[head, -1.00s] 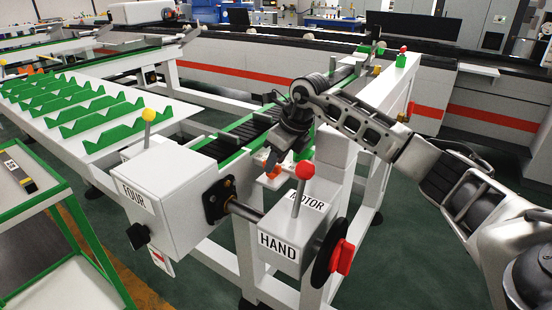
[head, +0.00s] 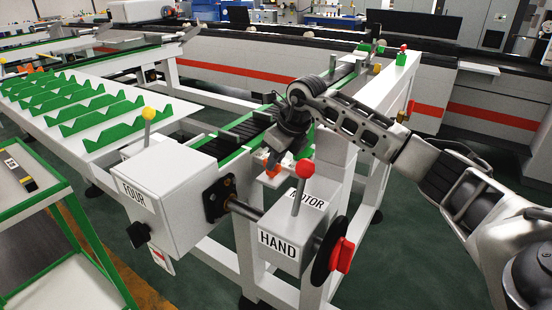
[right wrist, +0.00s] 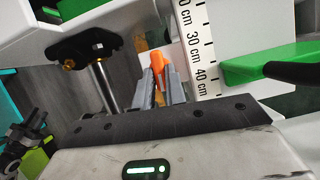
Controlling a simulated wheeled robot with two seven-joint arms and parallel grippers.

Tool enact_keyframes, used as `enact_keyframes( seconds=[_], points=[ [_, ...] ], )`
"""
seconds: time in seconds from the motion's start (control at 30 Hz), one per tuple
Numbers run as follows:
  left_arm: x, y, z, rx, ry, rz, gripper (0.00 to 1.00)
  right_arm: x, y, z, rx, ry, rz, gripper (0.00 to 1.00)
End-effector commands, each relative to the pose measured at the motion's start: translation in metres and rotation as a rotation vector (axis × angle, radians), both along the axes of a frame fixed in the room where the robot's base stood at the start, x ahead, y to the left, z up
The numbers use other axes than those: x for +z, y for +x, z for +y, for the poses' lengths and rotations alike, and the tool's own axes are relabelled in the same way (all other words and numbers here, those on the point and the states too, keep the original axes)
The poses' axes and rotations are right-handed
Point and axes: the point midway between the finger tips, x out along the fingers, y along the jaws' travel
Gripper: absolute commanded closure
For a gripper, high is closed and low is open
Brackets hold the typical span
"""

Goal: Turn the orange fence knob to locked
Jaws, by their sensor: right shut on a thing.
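The orange fence knob (head: 271,166) sits beside the green-edged conveyor, behind the white box labelled HAND and MOTOR. My right gripper (head: 275,162) reaches down to it from above and partly hides it. In the right wrist view the orange knob (right wrist: 157,63) shows between the two grey fingertips of the right gripper (right wrist: 162,80), which are shut on it. A white scale with cm marks (right wrist: 198,45) runs beside it. The knob's lock marking cannot be made out. My left gripper is not in view.
The HAND/MOTOR box (head: 290,240) with a red-topped lever (head: 304,172) and a red-handled black wheel (head: 335,255) stands close in front. The box labelled FOUR (head: 165,200) with a yellow-topped lever (head: 148,116) is at left. A metal shaft (head: 243,209) joins them.

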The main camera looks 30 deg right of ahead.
Motion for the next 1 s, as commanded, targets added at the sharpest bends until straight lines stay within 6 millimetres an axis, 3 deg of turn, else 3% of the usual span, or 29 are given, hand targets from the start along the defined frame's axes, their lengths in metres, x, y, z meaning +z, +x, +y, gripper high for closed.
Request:
enact_keyframes(
  seconds=[1.0],
  points=[
    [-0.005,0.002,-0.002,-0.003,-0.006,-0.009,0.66,0.001,0.002,0.011,-0.907,0.0,-0.003,1.0]
  ],
)
